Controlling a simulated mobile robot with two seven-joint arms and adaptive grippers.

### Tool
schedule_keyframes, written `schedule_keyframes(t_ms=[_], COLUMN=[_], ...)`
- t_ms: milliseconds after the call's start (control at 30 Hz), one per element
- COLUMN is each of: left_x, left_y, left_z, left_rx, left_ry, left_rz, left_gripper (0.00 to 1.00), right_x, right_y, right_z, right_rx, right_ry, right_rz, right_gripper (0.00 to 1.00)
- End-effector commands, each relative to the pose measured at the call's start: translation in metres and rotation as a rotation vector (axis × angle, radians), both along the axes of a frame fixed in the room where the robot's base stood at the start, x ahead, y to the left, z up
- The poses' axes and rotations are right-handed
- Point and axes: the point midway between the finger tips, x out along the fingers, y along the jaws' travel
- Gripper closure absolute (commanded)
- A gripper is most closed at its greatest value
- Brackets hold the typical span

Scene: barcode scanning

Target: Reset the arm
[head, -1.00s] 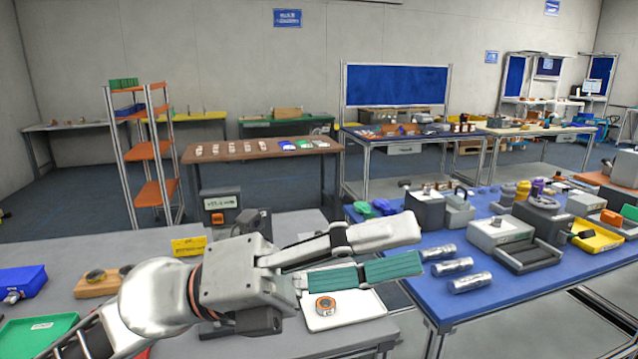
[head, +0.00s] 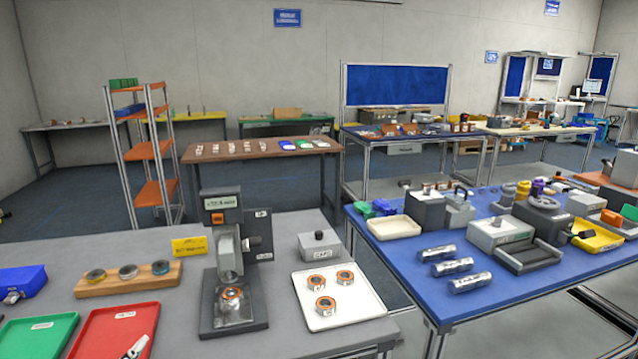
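A pale grey piece (head: 135,347) pokes in over the red tray at the bottom edge; it looks like the tip of my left gripper, the rest out of frame, so its opening cannot be judged. My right gripper is not in view. A scanner-like station (head: 222,208) stands mid-table. A copper-coloured ring (head: 231,303) lies on its base. The white tray (head: 345,314) to its right holds three similar rings, at the front (head: 325,306), the back left (head: 316,282) and the back right (head: 345,277).
A wooden holder (head: 96,290) with three round parts lies left of the station. A red tray (head: 95,345) and a green tray (head: 22,340) are in front. A grey box (head: 320,246) stands behind the white tray. The blue table (head: 400,265) at right is crowded. Space above the station is clear.

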Motion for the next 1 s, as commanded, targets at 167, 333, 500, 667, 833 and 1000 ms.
schedule_keyframes(t_ms=[167, 333, 500, 667, 833, 1000], left_x=[-0.054, -0.094, -0.131, -0.154, -0.142, -0.134], left_y=[0.031, 0.049, 0.061, 0.064, 0.041, 0.015], left_z=[-0.069, -0.107, -0.134, -0.158, -0.188, -0.221], left_rx=[0.005, 0.015, 0.025, 0.018, -0.060, -0.150], left_ry=[0.243, 0.396, 0.524, 0.601, 0.565, 0.531], left_rz=[0.089, 0.135, 0.168, 0.173, 0.117, 0.061], left_gripper=[0.48, 0.48, 0.48, 0.48, 0.48, 0.48], right_x=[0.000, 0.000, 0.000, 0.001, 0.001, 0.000], right_y=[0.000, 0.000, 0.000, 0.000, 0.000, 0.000], right_z=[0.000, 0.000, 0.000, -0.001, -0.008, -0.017], right_rx=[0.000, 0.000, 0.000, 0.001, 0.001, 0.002], right_ry=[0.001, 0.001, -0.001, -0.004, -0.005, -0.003], right_rz=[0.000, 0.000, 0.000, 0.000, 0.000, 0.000], right_gripper=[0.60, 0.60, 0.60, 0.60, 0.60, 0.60])
